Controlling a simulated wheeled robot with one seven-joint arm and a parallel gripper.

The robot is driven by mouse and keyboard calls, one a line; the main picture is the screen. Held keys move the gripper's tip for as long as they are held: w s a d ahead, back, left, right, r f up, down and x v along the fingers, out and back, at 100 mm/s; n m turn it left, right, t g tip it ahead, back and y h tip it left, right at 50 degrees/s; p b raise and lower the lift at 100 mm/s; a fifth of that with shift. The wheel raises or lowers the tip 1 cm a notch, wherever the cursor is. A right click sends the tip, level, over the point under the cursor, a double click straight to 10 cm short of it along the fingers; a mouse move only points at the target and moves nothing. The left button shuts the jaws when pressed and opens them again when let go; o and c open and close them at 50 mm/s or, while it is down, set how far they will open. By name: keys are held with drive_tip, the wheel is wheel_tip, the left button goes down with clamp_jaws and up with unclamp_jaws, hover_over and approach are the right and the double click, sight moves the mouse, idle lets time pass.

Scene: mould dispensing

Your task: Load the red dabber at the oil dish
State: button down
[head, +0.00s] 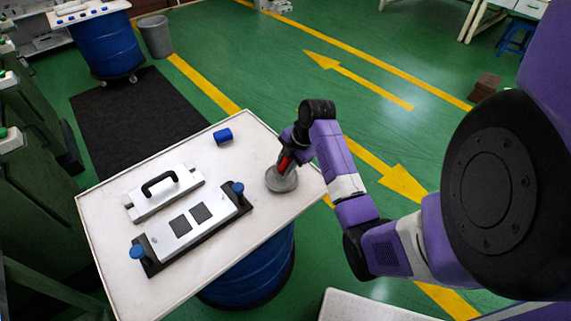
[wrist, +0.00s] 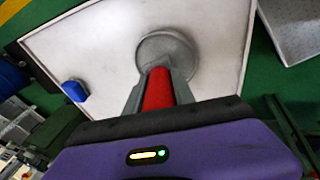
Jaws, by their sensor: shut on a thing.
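The red dabber (head: 284,165) is held upright or slightly tilted in my gripper (head: 287,158), directly over the oil dish. The dabber also shows in the wrist view (wrist: 158,90), with a grey finger on each side of it. The oil dish (head: 281,184) is a round grey metal dish near the right corner of the white table; in the wrist view its rim (wrist: 178,45) shows beyond the dabber. The dabber's lower end is at or in the dish. I cannot tell whether it touches the bottom.
A metal plate with a black handle (head: 163,190) and a mould with two dark square pads (head: 190,222) and blue knobs lie to the left. The table's edge is close to the dish.

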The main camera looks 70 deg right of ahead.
drive_tip(key=shift+f, duration=0.6)
idle(1.7)
wheel_tip(320, 180, up, 7)
drive_tip(key=p, duration=0.6)
drive_tip(key=shift+r, duration=0.1)
drive_tip(key=shift+s, duration=0.1)
idle(0.9)
